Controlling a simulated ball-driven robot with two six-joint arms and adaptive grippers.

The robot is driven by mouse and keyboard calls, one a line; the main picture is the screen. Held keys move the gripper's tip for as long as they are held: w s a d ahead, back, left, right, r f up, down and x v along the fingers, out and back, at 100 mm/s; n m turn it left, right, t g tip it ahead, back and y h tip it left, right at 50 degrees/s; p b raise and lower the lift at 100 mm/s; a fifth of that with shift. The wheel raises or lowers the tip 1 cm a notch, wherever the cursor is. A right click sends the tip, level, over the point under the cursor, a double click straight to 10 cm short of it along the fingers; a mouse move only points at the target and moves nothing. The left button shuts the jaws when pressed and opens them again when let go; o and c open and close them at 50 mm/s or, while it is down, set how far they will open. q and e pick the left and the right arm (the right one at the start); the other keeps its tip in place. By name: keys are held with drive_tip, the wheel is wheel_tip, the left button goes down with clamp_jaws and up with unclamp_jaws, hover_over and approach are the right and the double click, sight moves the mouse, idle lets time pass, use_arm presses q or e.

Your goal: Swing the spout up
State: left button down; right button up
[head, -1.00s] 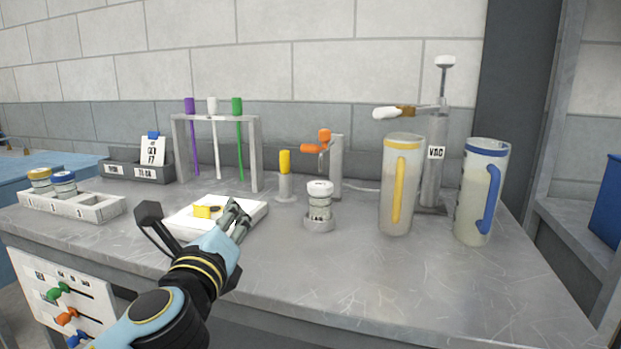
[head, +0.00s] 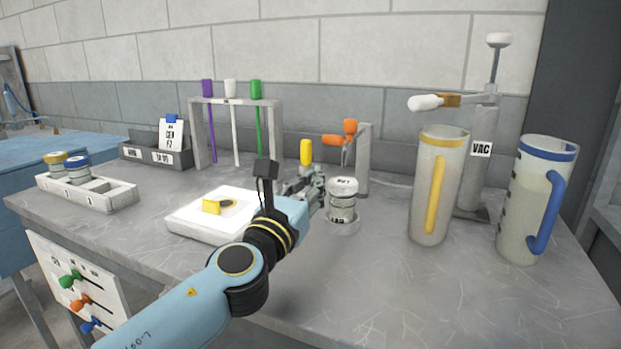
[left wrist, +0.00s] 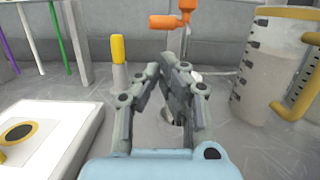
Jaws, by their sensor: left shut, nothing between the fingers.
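A grey post (head: 364,160) carries an orange horizontal piece (head: 333,140) pointing left and an orange knob (head: 350,126). I cannot tell which part is the spout. The orange piece also shows in the left wrist view (left wrist: 163,22), beyond my fingers. My left gripper (head: 319,188) is shut and empty, low over the bench, just left of a white-capped jar (head: 343,186) and below the orange piece. In the left wrist view my fingers (left wrist: 168,68) come together and hide most of the jar. My right gripper is not in view.
A yellow-topped peg (head: 306,152) stands behind my gripper. A white tray (head: 190,232) lies to the left. A yellow-handled jug (head: 427,215), a blue-handled jug (head: 530,225) and the VAC pump (head: 484,125) stand at the right. The front right bench is clear.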

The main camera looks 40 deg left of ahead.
sight(345, 136)
use_arm(q)
drive_tip(key=x, duration=0.7)
drive_tip(key=shift+p, duration=0.4)
drive_tip(key=shift+s+r+g+p, duration=0.15)
drive_tip(key=shift+r+g+p, duration=0.25)
drive_tip(key=shift+p, duration=0.65)
drive_tip(key=shift+r, duration=0.1)
